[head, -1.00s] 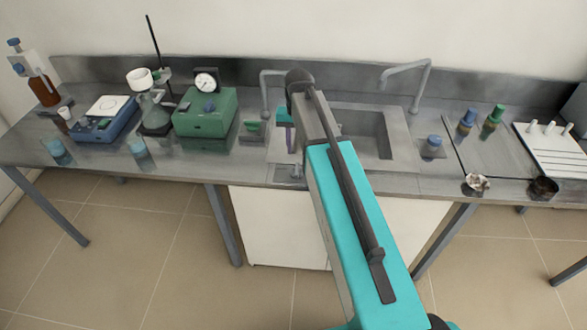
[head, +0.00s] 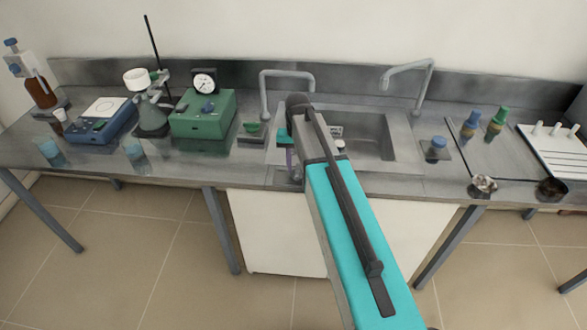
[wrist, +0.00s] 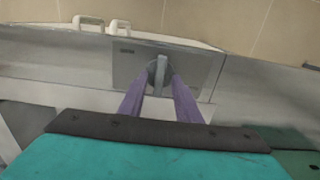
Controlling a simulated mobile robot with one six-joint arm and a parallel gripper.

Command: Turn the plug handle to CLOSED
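The plug handle (wrist: 160,72) is a grey bar on a round dial, set on a grey plate (wrist: 200,66) in the wrist view. A small dark marking on the plate is too small to read. My gripper (wrist: 161,82) has two purple fingers, spread apart, with the dial and bar between their tips. A gap shows on each side of the bar; I cannot tell if the fingers touch the dial. In the head view, my gripper (head: 290,166) is at the sink's left front, and my arm hides much of that spot and the handle.
The sink basin (head: 366,137) lies right of my gripper, with a grey tap (head: 287,76) behind. A green box with a gauge (head: 203,112) stands to the left. The bench's front edge is close by.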

